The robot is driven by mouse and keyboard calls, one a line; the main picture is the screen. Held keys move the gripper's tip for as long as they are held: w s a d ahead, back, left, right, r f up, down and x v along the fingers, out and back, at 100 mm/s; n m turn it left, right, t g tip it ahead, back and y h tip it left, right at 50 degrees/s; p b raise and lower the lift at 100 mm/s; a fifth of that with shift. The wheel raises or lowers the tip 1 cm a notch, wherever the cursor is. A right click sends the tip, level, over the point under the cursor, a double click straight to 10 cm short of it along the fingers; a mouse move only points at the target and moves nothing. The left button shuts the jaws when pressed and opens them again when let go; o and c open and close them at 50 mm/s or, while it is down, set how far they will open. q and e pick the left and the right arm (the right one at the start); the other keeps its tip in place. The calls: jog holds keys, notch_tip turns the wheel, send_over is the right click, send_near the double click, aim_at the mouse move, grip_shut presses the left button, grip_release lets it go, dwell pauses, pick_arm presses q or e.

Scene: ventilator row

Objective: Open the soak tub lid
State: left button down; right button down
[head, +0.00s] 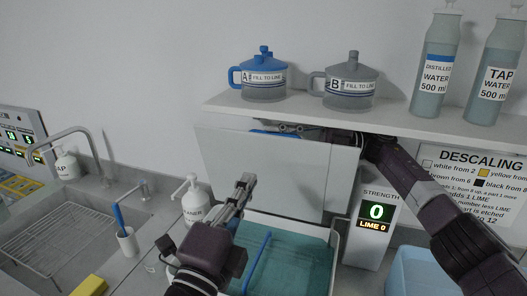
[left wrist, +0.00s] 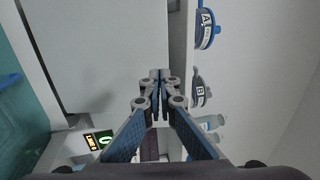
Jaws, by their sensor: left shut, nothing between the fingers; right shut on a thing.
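The soak tub (head: 336,250) is open at the bottom centre of the head view, with teal liquid inside. Its pale grey lid (head: 250,170) stands raised, nearly upright, at the back of the tub under the shelf. The lid also shows as a broad panel in the left wrist view (left wrist: 100,45). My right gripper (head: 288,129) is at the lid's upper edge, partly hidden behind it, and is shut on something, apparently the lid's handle. My left gripper (head: 245,182) is shut and empty in front of the lid, above the tub; its closed tips show in the left wrist view (left wrist: 160,75).
A blue rod (head: 257,262) leans in the tub. The shelf (head: 300,110) above carries the blue pot A (head: 264,80), grey pot B (head: 350,85) and two water bottles. The strength display (head: 377,215) stands right of the tub. A white pump bottle (head: 195,205) and sink are left.

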aim_at(268, 143)
pick_arm(q)
jog(key=x, duration=1)
jog(key=shift+w, duration=0.1)
jog(key=shift+w+d+r, duration=0.2)
jog(key=shift+w, duration=0.15)
jog(key=shift+w+d, duration=0.1)
jog(key=shift+w, duration=0.4)
pick_arm(e)
jog(key=shift+a+f, duration=0.2)
jog(key=shift+a, duration=0.05)
pick_arm(q)
jog(key=shift+r, duration=0.1)
pick_arm(e)
jog(key=c, duration=2.3)
grip_release()
pick_arm(q)
jog(key=shift+d, duration=0.1)
pick_arm(e)
jog(key=shift+d+r, duration=0.1)
jog(key=shift+d, duration=0.05)
